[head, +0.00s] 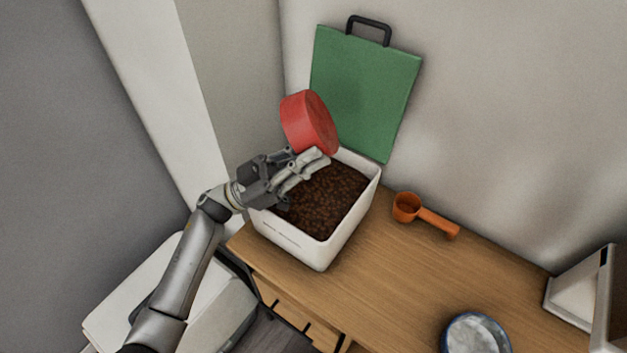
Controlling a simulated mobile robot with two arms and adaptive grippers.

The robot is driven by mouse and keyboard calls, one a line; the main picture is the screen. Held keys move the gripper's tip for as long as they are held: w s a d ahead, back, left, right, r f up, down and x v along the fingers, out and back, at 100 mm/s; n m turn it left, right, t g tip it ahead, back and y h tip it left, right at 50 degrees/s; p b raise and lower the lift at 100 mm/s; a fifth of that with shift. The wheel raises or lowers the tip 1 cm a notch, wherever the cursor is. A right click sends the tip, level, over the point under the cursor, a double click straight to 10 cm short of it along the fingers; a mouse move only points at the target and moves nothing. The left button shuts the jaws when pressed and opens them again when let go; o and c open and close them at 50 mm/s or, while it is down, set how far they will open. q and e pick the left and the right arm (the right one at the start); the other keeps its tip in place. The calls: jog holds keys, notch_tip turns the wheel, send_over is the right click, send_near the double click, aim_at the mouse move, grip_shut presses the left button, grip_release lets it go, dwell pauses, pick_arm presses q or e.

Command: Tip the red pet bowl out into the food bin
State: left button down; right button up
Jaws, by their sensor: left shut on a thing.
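The red pet bowl (309,123) is held above the back left part of the food bin, tipped steeply on its side. I see its outer side and underside; its inside is hidden. My left gripper (308,158) is shut on the bowl at its lower edge. The food bin (294,246) is a white open box on the wooden counter, filled with brown kibble (325,200). My left arm comes in from the lower left and passes over the bin's left rim. My right gripper is not in view.
A green board (365,88) with a black handle leans on the wall behind the bin. An orange scoop (425,215) lies right of the bin. A blue-rimmed bowl (475,335) stands at the front, and a pale box-like object (583,295) at the right edge. The counter between is clear.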

pick_arm(q)
jog(key=shift+d+r+g+y+p, duration=0.15)
jog(key=shift+r+y+p, duration=0.15)
jog(key=shift+r+p, duration=0.25)
jog(key=shift+d+r+g+y+p, duration=0.15)
jog(key=shift+r+y+p, duration=0.2)
jog(key=shift+p, duration=0.25)
jog(key=shift+d+f+m+y, duration=0.2)
jog(key=shift+f+m+y, duration=0.1)
jog(key=shift+f+y, duration=0.25)
jog(key=shift+d+f, duration=0.1)
jog(key=shift+f, duration=0.25)
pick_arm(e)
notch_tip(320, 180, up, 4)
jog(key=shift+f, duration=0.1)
